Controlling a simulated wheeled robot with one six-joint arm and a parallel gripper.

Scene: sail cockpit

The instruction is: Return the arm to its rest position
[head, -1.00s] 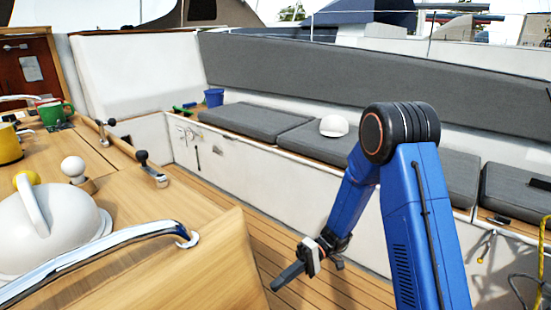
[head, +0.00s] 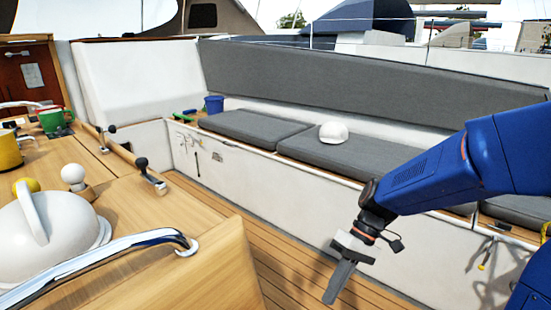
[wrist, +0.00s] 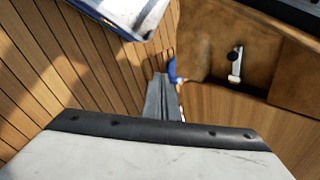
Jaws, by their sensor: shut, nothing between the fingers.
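My gripper (head: 340,284) is in the lower middle right of the head view, at the end of my blue arm. Its fingers are shut with nothing between them, and they point down over the wooden cockpit floor (head: 290,275). The arm comes in from the right edge, bent, and covers part of the bench behind it. In the wrist view the shut fingers (wrist: 162,97) show beyond the pale gripper body, above the planks.
The wooden console (head: 190,235) with a steel handrail (head: 110,262) and a white domed cover (head: 50,235) stands at left. Grey bench cushions (head: 250,125) with a white cap (head: 333,131) line the back. A blue bucket (head: 213,104) stands at the bench's far end. Floor between is clear.

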